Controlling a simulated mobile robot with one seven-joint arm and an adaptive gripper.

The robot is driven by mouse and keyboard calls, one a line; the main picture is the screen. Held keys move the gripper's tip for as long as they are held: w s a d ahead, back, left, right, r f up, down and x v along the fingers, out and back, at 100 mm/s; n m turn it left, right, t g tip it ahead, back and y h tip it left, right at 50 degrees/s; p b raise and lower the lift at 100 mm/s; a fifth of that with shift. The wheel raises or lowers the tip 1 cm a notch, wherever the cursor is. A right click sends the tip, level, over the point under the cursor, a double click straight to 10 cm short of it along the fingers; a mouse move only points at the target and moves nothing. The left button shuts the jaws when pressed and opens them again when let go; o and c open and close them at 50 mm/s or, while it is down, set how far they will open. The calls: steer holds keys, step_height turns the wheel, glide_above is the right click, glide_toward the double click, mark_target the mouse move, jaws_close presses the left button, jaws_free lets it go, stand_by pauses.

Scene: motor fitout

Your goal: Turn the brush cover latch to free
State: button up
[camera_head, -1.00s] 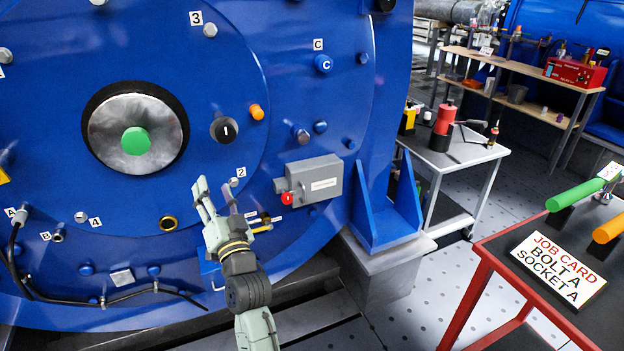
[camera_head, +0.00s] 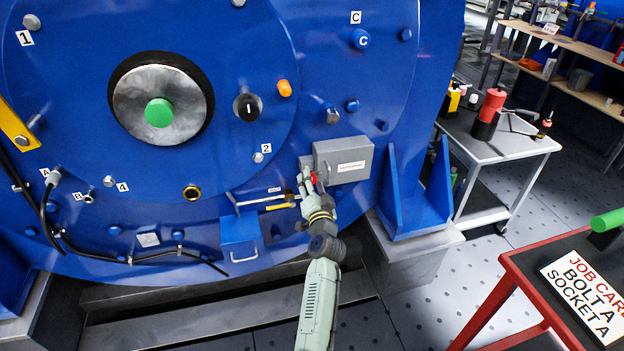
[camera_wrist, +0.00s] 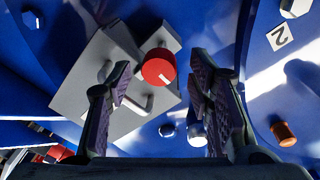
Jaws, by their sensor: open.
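A grey box (camera_head: 344,158) with a white label, too small to read, is fixed to the blue machine. A red round knob (camera_head: 314,178) sits at its left side; I take this as the brush cover latch. In the wrist view the red knob (camera_wrist: 158,67) has a short white mark on its face, near its lower right. A silver handle (camera_wrist: 135,102) is on the grey box (camera_wrist: 78,87) beside the knob. My gripper (camera_head: 308,182) is open, and the wrist view shows its fingers (camera_wrist: 160,72) on either side of the knob, with gaps on both sides.
A yellow-handled lever (camera_head: 279,206) and a blue box (camera_head: 240,236) are left of my gripper. A black knob (camera_head: 247,107) and an orange knob (camera_head: 284,88) are above. A blue bracket (camera_head: 415,195) stands right of the grey box. A red-edged table (camera_head: 510,270) is at right.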

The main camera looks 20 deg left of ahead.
steer(key=shift+x, duration=1.1)
steer(key=shift+c, duration=0.4)
jaws_close()
